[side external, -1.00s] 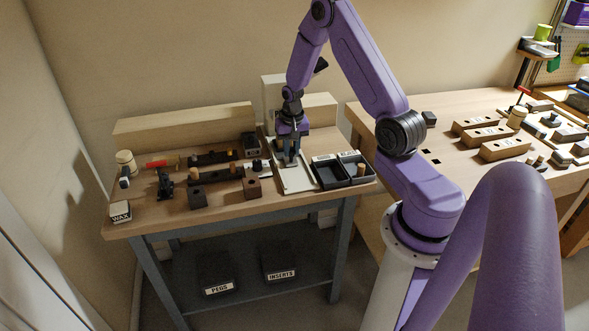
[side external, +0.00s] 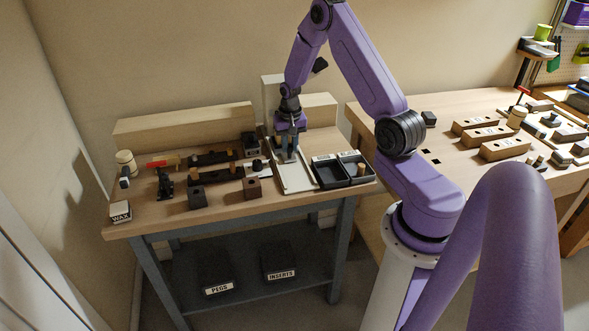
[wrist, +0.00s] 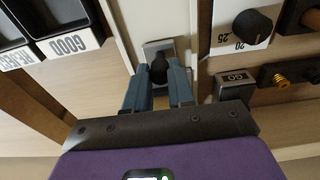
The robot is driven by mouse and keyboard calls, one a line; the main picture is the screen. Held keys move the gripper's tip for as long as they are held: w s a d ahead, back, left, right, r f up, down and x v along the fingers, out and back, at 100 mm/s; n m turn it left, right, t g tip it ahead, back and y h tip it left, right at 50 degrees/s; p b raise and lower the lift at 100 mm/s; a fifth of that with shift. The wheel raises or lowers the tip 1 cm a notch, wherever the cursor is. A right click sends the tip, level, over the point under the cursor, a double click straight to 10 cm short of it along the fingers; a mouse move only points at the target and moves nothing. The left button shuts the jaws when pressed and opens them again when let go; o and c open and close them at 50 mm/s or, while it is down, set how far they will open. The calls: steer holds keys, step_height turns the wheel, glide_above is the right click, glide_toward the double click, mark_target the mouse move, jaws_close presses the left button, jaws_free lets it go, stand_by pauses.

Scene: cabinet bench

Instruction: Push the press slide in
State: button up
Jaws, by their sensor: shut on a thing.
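The press slide (wrist: 152,48) shows in the wrist view as a grey metal plate with a dark knob (wrist: 158,68). It sits in a pale, long press bed (side external: 297,181) that runs front to back on the bench. My gripper (wrist: 159,80) has its blue-grey fingers closed on both sides of the dark knob. In the side external view my gripper (side external: 287,155) points down over the bed, and its fingers hide the knob and most of the slide there.
Two dark trays (side external: 328,174) stand right of the bed; the wrist view shows a GOOD label (wrist: 70,43). Left are a white dial panel (wrist: 240,26), a GO block (wrist: 233,86) and dark fixtures (side external: 213,158). A pale upright block (side external: 272,92) stands behind.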

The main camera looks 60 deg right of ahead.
steer(key=shift+w+d, duration=0.1)
steer(key=shift+w, duration=0.05)
steer(key=o, duration=0.8)
steer(key=shift+c, duration=0.2)
steer(key=shift+r, duration=0.1)
steer(key=shift+s+a+r, duration=0.1)
steer(key=shift+r, duration=1.05)
steer(key=shift+s+a+r, duration=0.1)
steer(key=shift+s+r, duration=0.05)
steer(key=shift+r, duration=0.95)
steer(key=shift+s+a+r, duration=0.1)
steer(key=shift+r, duration=1.05)
steer(key=shift+a, duration=0.1)
